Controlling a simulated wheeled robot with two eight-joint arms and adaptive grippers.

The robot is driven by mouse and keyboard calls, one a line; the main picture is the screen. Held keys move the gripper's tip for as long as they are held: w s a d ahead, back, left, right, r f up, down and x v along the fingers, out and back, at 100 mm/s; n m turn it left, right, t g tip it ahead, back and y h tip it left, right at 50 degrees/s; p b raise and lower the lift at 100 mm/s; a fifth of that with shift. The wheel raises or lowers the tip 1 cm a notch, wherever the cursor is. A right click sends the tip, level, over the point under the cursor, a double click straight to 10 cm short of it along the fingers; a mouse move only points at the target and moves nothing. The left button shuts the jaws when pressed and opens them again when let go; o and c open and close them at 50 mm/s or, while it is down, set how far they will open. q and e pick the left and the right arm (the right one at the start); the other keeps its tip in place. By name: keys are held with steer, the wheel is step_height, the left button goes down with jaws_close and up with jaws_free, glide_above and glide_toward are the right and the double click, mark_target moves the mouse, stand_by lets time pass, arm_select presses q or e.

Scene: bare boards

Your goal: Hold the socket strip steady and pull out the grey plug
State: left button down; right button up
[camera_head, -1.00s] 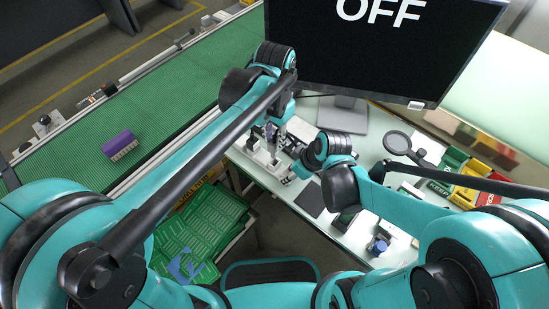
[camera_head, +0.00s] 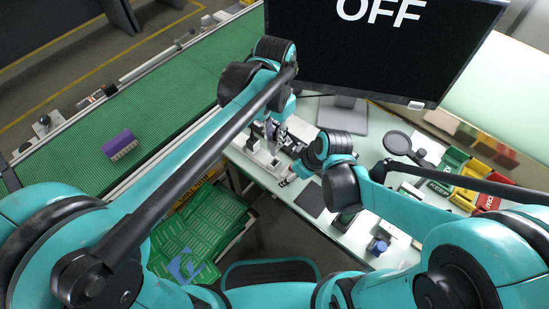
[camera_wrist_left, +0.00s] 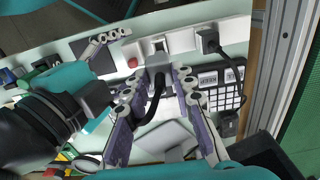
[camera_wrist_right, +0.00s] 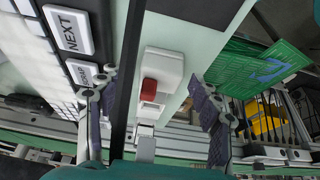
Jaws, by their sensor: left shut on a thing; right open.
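The white socket strip (camera_wrist_left: 232,31) lies on the table in the left wrist view, and also shows in the head view (camera_head: 262,158). My left gripper (camera_wrist_left: 159,80) is shut on the grey plug (camera_wrist_left: 158,62), whose black cable hangs toward the camera. I cannot tell whether the plug's pins are still in the strip. A black plug (camera_wrist_left: 209,40) sits in the strip to the right. My right gripper (camera_wrist_right: 152,80) is open at the strip's end, one finger on each side of the red switch (camera_wrist_right: 149,90), apart from the strip.
A keypad (camera_wrist_left: 222,92) lies beside the strip. The monitor (camera_head: 380,45) reading OFF stands behind. A dark pad (camera_head: 312,199), a magnifier (camera_head: 397,143) and coloured bins (camera_head: 468,190) are to the right.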

steer(key=v, duration=1.1)
steer(key=shift+s+d+r, duration=0.15)
steer(key=shift+s+r, duration=0.05)
steer(key=shift+r, duration=0.1)
